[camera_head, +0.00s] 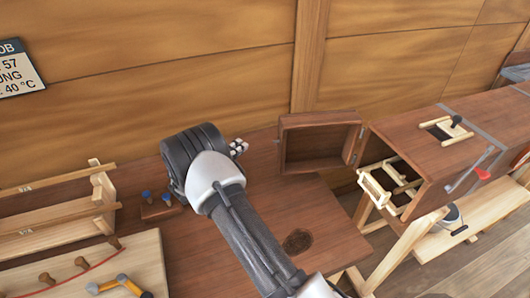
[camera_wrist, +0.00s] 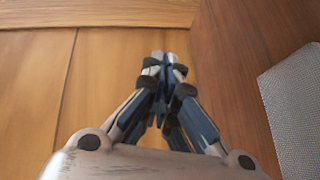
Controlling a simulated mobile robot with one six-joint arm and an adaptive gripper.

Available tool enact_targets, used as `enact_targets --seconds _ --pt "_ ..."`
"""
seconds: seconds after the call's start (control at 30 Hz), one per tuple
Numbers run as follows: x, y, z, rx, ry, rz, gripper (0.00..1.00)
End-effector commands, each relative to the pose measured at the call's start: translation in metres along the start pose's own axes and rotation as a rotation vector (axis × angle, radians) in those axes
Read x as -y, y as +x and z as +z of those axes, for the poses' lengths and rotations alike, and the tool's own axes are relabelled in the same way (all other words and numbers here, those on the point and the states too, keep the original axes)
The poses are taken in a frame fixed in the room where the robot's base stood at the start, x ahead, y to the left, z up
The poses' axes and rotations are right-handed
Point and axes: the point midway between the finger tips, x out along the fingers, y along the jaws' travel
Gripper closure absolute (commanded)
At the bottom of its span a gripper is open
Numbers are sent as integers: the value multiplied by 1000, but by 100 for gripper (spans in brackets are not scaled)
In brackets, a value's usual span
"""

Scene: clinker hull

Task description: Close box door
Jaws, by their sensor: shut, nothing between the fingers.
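The box (camera_head: 430,145) is a reddish-brown wooden chest on the right in the head view, with its open end facing left and front. Its door (camera_head: 310,143) is a framed wooden panel, swung wide open on hinges at the box's far edge. Pale wooden racks (camera_head: 385,187) show in the opening. My gripper (camera_head: 239,147) is left of the door, apart from its free edge. In the wrist view my gripper (camera_wrist: 163,65) has its fingers together and empty. A reddish-brown wooden surface (camera_wrist: 240,60) lies right of it; I cannot tell which piece it is.
A brown bench top (camera_head: 200,245) lies below the arm. A pale rack (camera_head: 60,210), blue-topped pegs (camera_head: 158,203) and a board with an orange-handled tool (camera_head: 122,284) stand on the left. The plank wall (camera_head: 180,60) is behind. A grey textured patch (camera_wrist: 295,105) shows in the wrist view.

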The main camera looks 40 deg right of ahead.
Motion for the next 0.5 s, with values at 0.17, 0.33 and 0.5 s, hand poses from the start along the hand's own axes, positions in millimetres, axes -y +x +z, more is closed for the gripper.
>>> enact_targets --seconds 0.17,0.33,0.5 --pt "26 0 41 121 -149 89 100" --pt "27 9 50 149 -177 107 100" --pt "24 39 55 149 -176 106 100"
